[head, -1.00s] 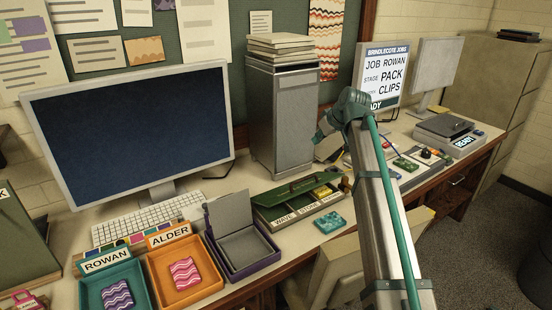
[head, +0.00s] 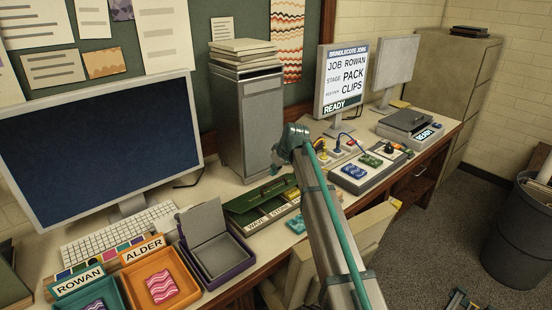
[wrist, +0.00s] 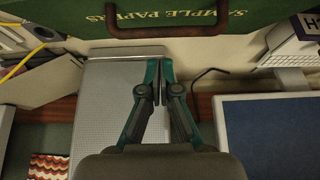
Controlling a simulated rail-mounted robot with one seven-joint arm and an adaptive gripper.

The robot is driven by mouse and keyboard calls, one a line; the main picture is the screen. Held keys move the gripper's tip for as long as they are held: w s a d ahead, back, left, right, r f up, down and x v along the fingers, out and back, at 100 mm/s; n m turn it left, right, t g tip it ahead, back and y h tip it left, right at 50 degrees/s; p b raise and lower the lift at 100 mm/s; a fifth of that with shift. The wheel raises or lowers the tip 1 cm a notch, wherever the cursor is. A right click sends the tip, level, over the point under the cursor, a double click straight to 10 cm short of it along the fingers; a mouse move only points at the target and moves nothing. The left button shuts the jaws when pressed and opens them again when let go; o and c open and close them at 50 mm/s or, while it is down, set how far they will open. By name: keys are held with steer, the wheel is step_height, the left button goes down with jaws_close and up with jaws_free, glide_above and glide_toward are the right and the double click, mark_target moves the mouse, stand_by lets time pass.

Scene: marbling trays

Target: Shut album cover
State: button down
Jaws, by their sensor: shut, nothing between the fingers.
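A green cover (wrist: 160,8) with gold lettering ending in "PAPERS" and a dark handle (wrist: 165,32) fills the top of the wrist view. In the head view a green case (head: 238,211) with labelled compartments sits on the desk, partly behind my arm. Its green panel (head: 262,190) slopes over the back; I cannot tell its exact angle. Left of it, a purple box (head: 222,285) has its grey lid (head: 203,219) standing open. My gripper (wrist: 159,72) is shut and empty, below the handle in the wrist view and apart from it. In the head view its fingertips are not clear.
A grey tower (head: 247,125) stands behind the case, with a large monitor (head: 95,140) and keyboard (head: 120,232) to the left. Orange (head: 199,294) and teal (head: 122,290) trays stand at front left. A clip board (head: 345,182) and scale (head: 410,132) are right.

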mark_target(275, 182)
steer(key=shift+s+d+f, duration=0.1)
steer(key=shift+s+f, duration=0.05)
steer(key=shift+f, duration=0.35)
steer(key=shift+s+d+f, duration=0.1)
steer(key=shift+f, duration=0.35)
steer(key=shift+s+d+f+b, duration=0.25)
steer(key=shift+s+f+b, duration=0.1)
steer(key=shift+f+b, duration=0.25)
steer(key=shift+s+d+f+t+y+b, duration=0.1)
steer(key=shift+s+d+t+y+b, duration=0.05)
steer(key=shift+t+y+b, duration=0.35)
